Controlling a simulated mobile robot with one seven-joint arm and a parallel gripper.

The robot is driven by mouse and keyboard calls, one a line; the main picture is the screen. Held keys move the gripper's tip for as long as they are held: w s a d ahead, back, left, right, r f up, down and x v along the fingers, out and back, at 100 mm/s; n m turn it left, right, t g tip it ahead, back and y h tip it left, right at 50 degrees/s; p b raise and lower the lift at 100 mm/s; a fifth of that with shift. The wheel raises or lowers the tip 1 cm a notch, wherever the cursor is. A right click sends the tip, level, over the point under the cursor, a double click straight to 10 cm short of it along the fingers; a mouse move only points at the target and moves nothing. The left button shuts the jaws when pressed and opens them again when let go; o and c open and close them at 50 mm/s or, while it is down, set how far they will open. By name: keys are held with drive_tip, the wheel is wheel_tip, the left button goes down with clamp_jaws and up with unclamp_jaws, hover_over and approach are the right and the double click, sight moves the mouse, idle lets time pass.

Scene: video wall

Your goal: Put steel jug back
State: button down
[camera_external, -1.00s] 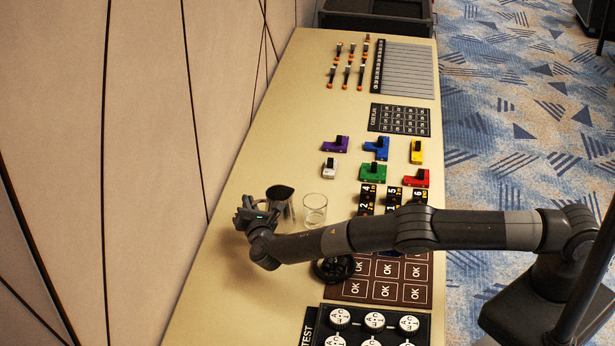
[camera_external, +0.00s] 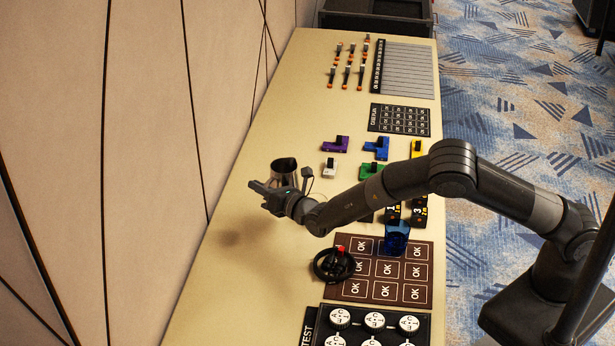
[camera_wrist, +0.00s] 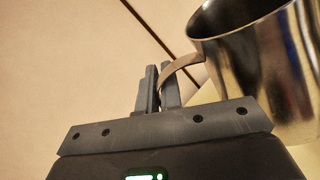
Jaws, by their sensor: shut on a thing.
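The steel jug (camera_external: 284,168) is a shiny metal pitcher, held above the left part of the long beige table. It looks roughly upright, its opening facing up. My gripper (camera_external: 268,190) is beside the jug, shut on its handle. In the wrist view the two fingers (camera_wrist: 160,82) pinch the curved handle (camera_wrist: 180,66), and the jug body (camera_wrist: 262,62) hangs to their right. Part of the jug is hidden behind my gripper in the external view.
A black handwheel (camera_external: 333,264), a blue cup (camera_external: 397,240) and an OK-marked board (camera_external: 383,290) are on the table near my arm. Several coloured blocks, such as a purple one (camera_external: 336,145), stand farther back. The table's left strip (camera_external: 215,275) is clear. A wall (camera_external: 150,130) borders it.

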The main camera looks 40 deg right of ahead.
drive_tip(key=shift+n+y, duration=0.3)
drive_tip(key=shift+y, duration=0.2)
drive_tip(key=s+a+f, duration=0.1)
drive_tip(key=a+f, duration=0.2)
drive_tip(key=s+a+f, duration=0.1)
drive_tip(key=a+f, duration=0.3)
drive_tip(key=s+a+f, duration=0.1)
drive_tip(key=a+f, duration=0.3)
drive_tip(key=shift+s+a+f, duration=0.1)
drive_tip(key=shift+s+a, duration=0.1)
drive_tip(key=c, duration=1.6)
unclamp_jaws()
drive_tip(key=shift+s, duration=0.1)
drive_tip(key=v, duration=1.2)
